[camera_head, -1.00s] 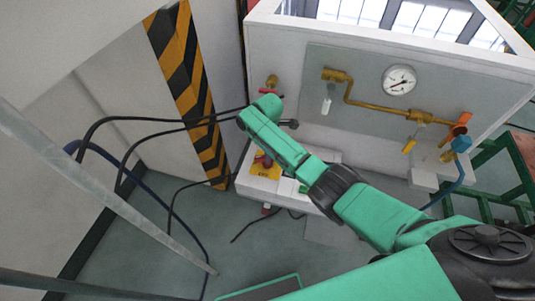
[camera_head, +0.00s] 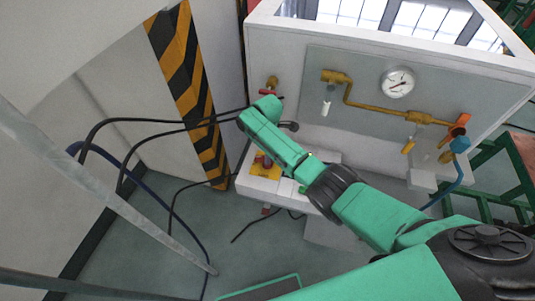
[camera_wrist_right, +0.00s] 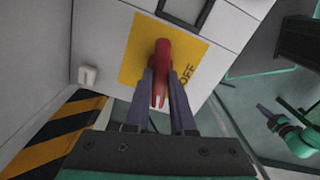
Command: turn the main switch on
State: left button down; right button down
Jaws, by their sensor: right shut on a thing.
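The main switch is a red handle (camera_wrist_right: 160,60) on a yellow plate (camera_wrist_right: 134,60). In the wrist view the letters OFF show to the right of the handle. My right gripper (camera_wrist_right: 162,78) is shut on the red handle, with one dark finger on each side. In the head view the yellow plate (camera_head: 264,174) and part of the red handle (camera_head: 266,162) show low on the white cabinet, beside my green right arm. A green part with a dark finger-like piece at the right of the wrist view seems to be my left gripper (camera_wrist_right: 270,113); its opening is unclear.
The white cabinet (camera_head: 420,60) carries a pressure gauge (camera_head: 398,82) and brass pipes (camera_head: 372,104) above the switch. Black cables (camera_head: 150,120) hang at the left, near a yellow-black striped post (camera_head: 182,80). The grey floor (camera_head: 270,255) in front is mostly clear.

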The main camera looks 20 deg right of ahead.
jog(key=shift+r+m+p, duration=0.25)
jog(key=shift+m+p, duration=0.1)
jog(key=shift+m, duration=0.45)
jog(key=shift+f+m, duration=0.1)
jog(key=shift+m, duration=0.4)
jog(key=shift+f+m, duration=0.15)
jog(key=shift+m, duration=0.35)
jog(key=c, duration=0.8)
grip_release()
jog(key=shift+o, duration=0.2)
